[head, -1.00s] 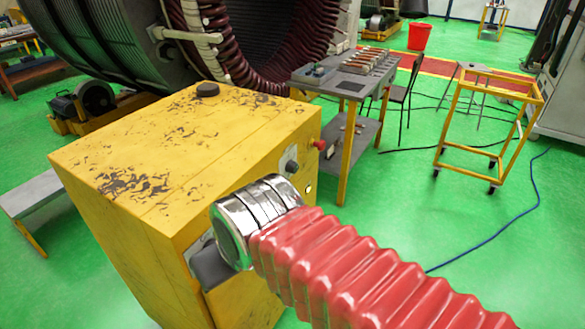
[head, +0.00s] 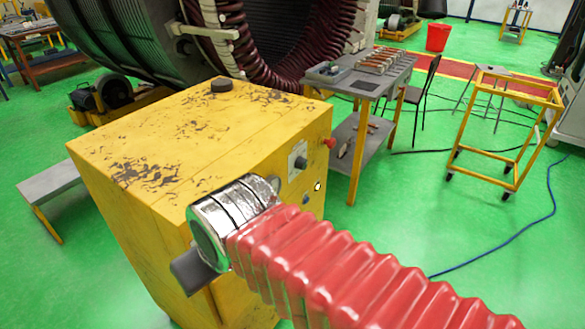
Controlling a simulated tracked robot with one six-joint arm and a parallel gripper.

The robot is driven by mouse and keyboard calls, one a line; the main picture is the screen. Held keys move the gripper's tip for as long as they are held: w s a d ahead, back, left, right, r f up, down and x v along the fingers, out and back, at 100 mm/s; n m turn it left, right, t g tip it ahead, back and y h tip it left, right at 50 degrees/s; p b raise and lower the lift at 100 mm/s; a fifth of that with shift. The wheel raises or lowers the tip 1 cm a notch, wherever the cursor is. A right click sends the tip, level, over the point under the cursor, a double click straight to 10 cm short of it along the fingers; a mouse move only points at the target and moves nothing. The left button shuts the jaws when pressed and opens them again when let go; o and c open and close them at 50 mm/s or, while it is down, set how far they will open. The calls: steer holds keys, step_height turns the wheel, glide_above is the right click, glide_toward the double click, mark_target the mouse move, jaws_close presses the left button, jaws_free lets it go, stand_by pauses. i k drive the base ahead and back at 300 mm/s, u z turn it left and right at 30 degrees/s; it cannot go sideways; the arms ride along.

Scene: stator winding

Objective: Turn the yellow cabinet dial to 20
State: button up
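The yellow cabinet (head: 245,130) stands in the middle, its top worn and scratched. On its front face, near the right end, is a dark round dial (head: 300,162) on a pale plate; its markings and pointer are too small to read. My arm, a red ribbed sleeve with a silver cuff, reaches in from the lower right across the cabinet front. A dark grey block at its end, seemingly part of my gripper (head: 190,271), shows left of and below the dial, apart from it. The fingers are not visible, so opening and contents cannot be told.
A red button (head: 330,142) sticks out right of the dial, and a dark round part (head: 306,197) sits below it. A grey work table (head: 352,78) stands behind right. A yellow frame cart (head: 510,92) and a blue cable (head: 549,212) lie beyond open green floor.

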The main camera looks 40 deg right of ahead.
mark_target(301, 163)
steer(key=u, duration=0.95)
steer(key=k, duration=0.95)
steer(key=z, duration=1.1)
steer(key=i, duration=0.95)
steer(key=z, duration=0.05)
